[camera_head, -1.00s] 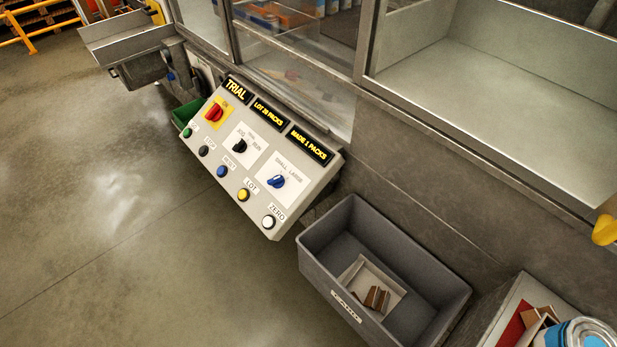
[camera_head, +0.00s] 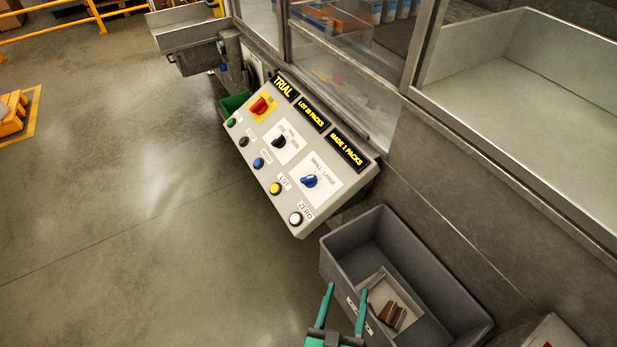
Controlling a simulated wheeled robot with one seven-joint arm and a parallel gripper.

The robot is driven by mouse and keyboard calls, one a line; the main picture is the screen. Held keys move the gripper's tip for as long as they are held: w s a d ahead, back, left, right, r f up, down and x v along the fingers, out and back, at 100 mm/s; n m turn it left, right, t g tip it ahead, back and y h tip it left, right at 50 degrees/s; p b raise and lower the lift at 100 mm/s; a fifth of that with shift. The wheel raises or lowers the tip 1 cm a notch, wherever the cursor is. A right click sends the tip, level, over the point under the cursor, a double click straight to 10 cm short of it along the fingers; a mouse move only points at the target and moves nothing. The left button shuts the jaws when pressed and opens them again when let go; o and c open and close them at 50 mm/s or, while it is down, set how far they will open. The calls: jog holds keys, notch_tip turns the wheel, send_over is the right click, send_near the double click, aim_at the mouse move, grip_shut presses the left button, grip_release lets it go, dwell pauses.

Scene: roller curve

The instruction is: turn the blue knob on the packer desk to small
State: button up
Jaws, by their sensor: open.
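The blue knob (camera_head: 310,181) sits on a white plate marked SMALL and LARGE, at the right part of the sloped packer desk (camera_head: 262,172). Its pointer is too small to read surely. My gripper (camera_head: 347,288) is at the bottom of the view, with two teal fingers apart and nothing between them. It shows in front of the grey bin, below and to the right of the knob, and apart from the desk.
The desk also has a red switch (camera_head: 260,106), a black knob (camera_head: 279,141) and a row of buttons, with a white one (camera_head: 296,218) nearest. A grey bin (camera_head: 398,240) holding a small tray stands right of the desk.

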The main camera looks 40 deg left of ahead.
jog(key=w+a+r+n+y, duration=0.2)
jog(key=w+a+n, duration=0.1)
jog(key=w+a, duration=0.6)
jog(key=n+y, duration=0.2)
jog(key=y, duration=0.1)
send_near(307, 179)
jog(key=shift+r+g, duration=0.3)
jog(key=shift+r, duration=0.05)
jog(key=x, duration=1)
jog(key=shift+w+a+f, duration=0.1)
jog(key=shift+w+f, duration=0.05)
jog(key=shift+w, duration=0.25)
jog(key=c, duration=1.1)
